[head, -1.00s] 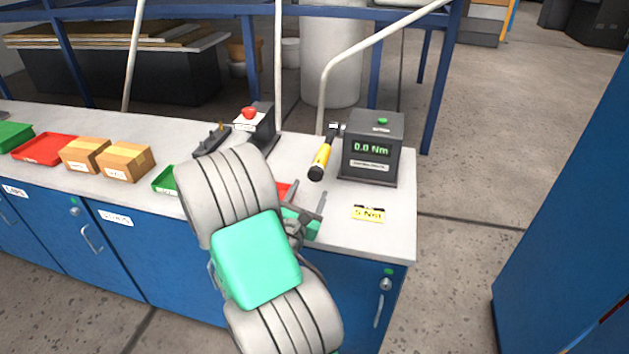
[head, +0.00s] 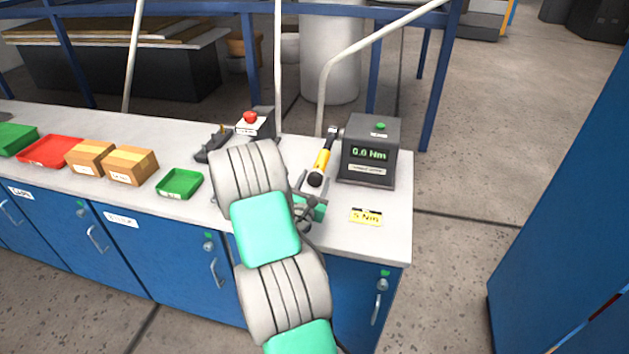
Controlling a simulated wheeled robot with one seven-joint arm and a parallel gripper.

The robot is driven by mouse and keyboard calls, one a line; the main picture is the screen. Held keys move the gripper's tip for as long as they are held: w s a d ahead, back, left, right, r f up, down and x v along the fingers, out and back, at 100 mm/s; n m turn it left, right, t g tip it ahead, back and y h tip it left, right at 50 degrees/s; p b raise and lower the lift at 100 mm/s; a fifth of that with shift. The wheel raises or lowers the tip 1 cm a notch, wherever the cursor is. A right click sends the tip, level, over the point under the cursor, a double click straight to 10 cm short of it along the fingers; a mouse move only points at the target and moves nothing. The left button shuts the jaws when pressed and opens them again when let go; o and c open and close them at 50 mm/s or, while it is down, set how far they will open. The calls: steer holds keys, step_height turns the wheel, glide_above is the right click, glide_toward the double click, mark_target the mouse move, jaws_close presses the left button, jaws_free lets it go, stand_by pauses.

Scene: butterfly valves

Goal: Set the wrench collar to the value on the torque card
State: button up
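The torque wrench (head: 322,160) has a yellow collar section and a black knob end, and leans toward the tester on the bench. The yellow torque card (head: 366,217) lies near the front right edge and appears to read 5 Nm. The dark torque tester (head: 369,152) shows 0.0 Nm and has a green button on top. My gripper (head: 312,188) is at the wrench's near, black end, with its fingers apart and pointing up the bench. Whether it touches the wrench cannot be told. My arm hides part of the bench.
A red-button box (head: 251,123) and a dark fixture (head: 213,143) stand behind my arm. A green tray (head: 180,184), cardboard boxes (head: 130,165) and a red tray (head: 52,151) are to the left. A white rail rises behind the bench. The bench around the card is clear.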

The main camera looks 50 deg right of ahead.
jaws_close()
stand_by(0.3)
